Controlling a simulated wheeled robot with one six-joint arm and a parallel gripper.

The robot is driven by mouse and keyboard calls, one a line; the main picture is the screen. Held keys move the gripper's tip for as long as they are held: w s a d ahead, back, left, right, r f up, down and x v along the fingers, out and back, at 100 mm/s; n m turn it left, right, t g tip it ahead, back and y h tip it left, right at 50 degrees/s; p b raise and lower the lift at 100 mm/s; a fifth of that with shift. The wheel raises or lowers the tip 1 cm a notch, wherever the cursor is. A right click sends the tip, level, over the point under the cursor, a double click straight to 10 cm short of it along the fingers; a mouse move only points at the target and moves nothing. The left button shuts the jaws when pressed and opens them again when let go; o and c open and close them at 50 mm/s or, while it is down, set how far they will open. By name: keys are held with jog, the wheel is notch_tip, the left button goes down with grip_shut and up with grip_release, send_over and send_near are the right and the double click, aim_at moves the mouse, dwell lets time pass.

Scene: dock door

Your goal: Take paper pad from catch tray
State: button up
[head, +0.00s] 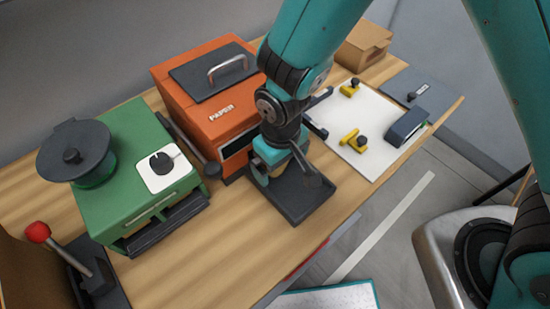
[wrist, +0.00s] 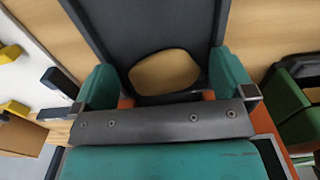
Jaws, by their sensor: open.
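The catch tray (head: 308,198) is dark grey and lies on the wooden table in front of the orange paper box (head: 222,112). In the wrist view the tray (wrist: 150,22) fills the upper middle. A tan, rounded piece that looks like the paper pad (wrist: 165,72) lies in it. My gripper (head: 270,165) is down over the left part of the tray. In the wrist view its teal fingers are apart, one on each side of the pad. I cannot tell whether they touch it. The arm and the gripper bar hide part of the pad and tray.
A green machine (head: 130,190) with a white dial plate stands left of the orange box. A lever with a red knob (head: 38,232) is at the lower left. A white board (head: 365,140) with yellow clips lies to the right. The table's front edge is close to the tray.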

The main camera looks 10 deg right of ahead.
jog(key=c, duration=0.7)
